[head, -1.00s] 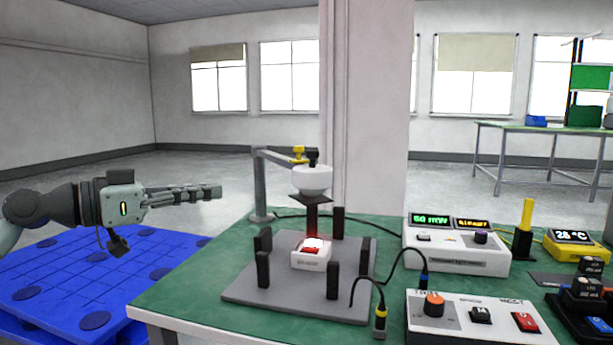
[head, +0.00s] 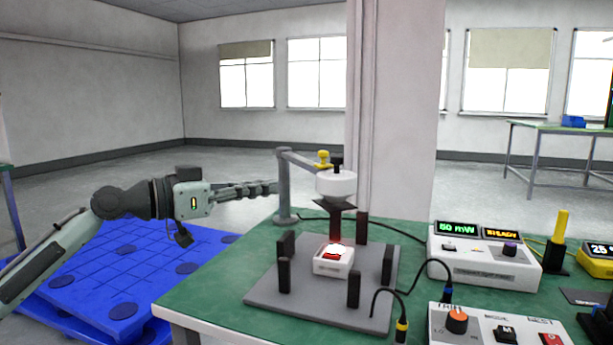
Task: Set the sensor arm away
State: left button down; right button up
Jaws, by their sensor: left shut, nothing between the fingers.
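The sensor arm (head: 299,160) is a grey post with a bar reaching right, carrying a yellow knob (head: 323,158) and a white round sensor head (head: 336,184). The head sits above a small white block with a red lit top (head: 333,261) on the grey plate (head: 312,304). My left gripper (head: 275,187) is shut and empty, its fingers pointing right, close to the post in the picture. I cannot tell whether it touches the post.
Several black posts stand on the plate around the block. A display box (head: 485,262) reading "50 mW" and "STEADY" and a control box (head: 490,325) stand at the right with black cables. Blue pallets (head: 120,275) lie left of the green table (head: 215,300).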

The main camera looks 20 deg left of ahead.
aim_at(320, 181)
pick_arm(q)
jog(key=p+x, duration=0.2)
jog(key=x, duration=0.6)
jog(key=shift+r, duration=0.15)
jog(key=shift+w+d, duration=0.4)
jog(key=shift+w, duration=0.1)
pick_arm(e)
notch_tip(320, 181, down, 7)
jog(key=shift+y, duration=0.3)
jog(key=shift+w+a, duration=0.1)
